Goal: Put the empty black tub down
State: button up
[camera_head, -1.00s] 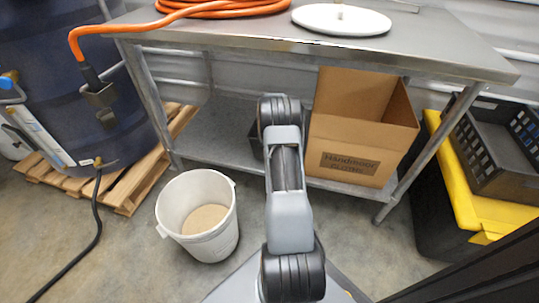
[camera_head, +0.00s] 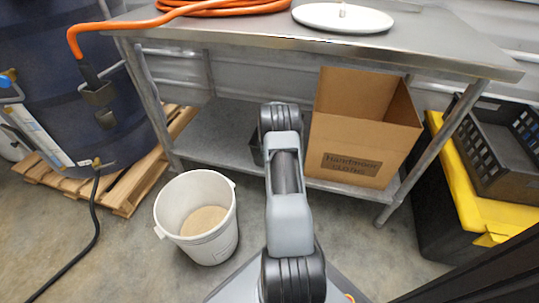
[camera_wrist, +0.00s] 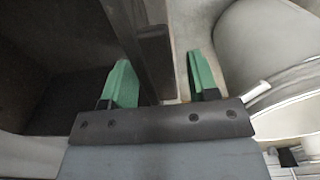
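The black tub (camera_wrist: 60,45) fills the left of the wrist view, its dark wall running between the two green fingers of my gripper (camera_wrist: 158,80). The fingers stand apart, one on each side of that wall. A thin strip of floor shows between the wall and the right finger, so I cannot tell whether both fingers press on it. The inside of the tub that shows is dark. In the head view my arm hides the gripper. A small dark object (camera_head: 256,150) shows beside my arm and may be part of the tub. I cannot see what supports the tub.
A white bucket (camera_head: 224,246) with tan material stands on the floor at left; it also shows at right in the wrist view (camera_wrist: 265,45). A metal table (camera_head: 440,52) has a cardboard box (camera_head: 362,125) on its lower shelf. A yellow-lidded bin (camera_head: 462,190) stands at right.

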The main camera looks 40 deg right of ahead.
jog(key=shift+r, duration=0.1)
notch_tip(320, 180, up, 12)
jog(key=p, duration=0.5)
jog(key=a+r+m, duration=0.2)
jog(key=a+r, duration=0.8)
jog(key=a, duration=0.2)
jog(key=s+a+r+m+t, duration=0.1)
jog(key=s+a+r, duration=0.35)
jog(key=a, duration=0.35)
jog(key=s+a+r+m+t, duration=0.1)
jog(key=s+a+r, duration=0.3)
jog(key=s+a, duration=0.3)
jog(key=s+a+m, duration=0.2)
jog(key=s+a, duration=0.5)
jog(key=shift+s+a+f+t, duration=0.15)
jog(key=shift+s+f+t, duration=0.2)
jog(key=shift+f, duration=0.1)
jog(key=shift+c, duration=0.3)
